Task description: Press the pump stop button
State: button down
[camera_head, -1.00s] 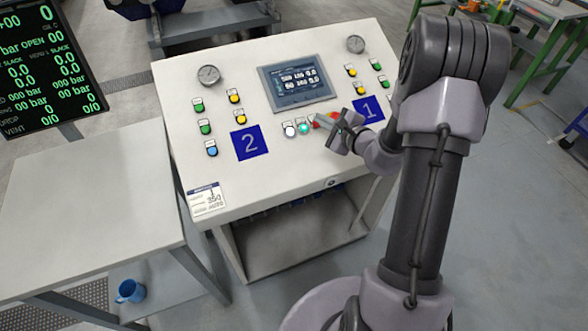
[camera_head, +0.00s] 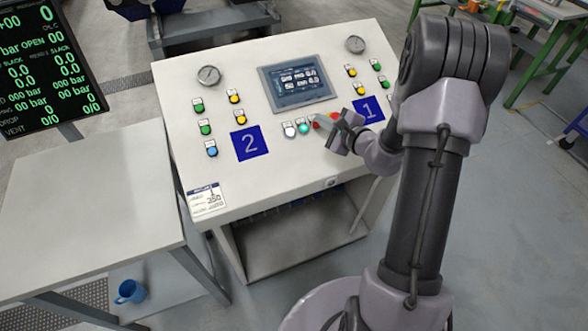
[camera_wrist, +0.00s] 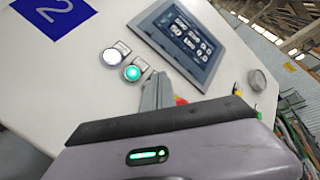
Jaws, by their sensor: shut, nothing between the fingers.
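A red button (camera_head: 334,115) on the sloped white control panel (camera_head: 285,185) is partly hidden by my gripper (camera_head: 322,119). In the wrist view a bit of red (camera_wrist: 181,101) shows just right of my gripper's fingers (camera_wrist: 157,88). The fingers are shut and empty, with their tips at or just above the panel. I cannot tell whether they touch the red button. A lit green button (camera_head: 304,128) and a lit white button (camera_head: 289,130) sit in a row left of the fingers. Button labels are too small to read.
A display screen (camera_head: 297,82) sits above the button row. Blue plates marked 2 (camera_head: 249,142) and 1 (camera_head: 368,109) lie either side. Other coloured buttons and two gauges (camera_head: 209,75) are farther out. A bare white table (camera_head: 85,200) stands left.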

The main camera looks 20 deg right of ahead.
jog(key=shift+f, duration=0.15)
dwell(0.4)
jog(key=shift+w+f+b, duration=0.2)
jog(key=shift+f+b, duration=0.05)
jog(key=shift+b, duration=0.35)
jog(key=shift+w+f+b, duration=0.2)
jog(key=shift+f+b, duration=0.25)
jog(key=shift+b, duration=0.1)
dwell(0.3)
jog(key=shift+s+r+p, duration=0.4)
jog(key=shift+r, duration=0.45)
jog(key=shift+r, duration=0.1)
jog(key=r+p, duration=0.1)
jog(key=s+r+p, duration=0.1)
jog(key=r, duration=0.1)
jog(key=s+r+p, duration=0.1)
jog(key=r, duration=0.1)
jog(key=shift+s+r, duration=0.1)
jog(key=shift+s, duration=0.15)
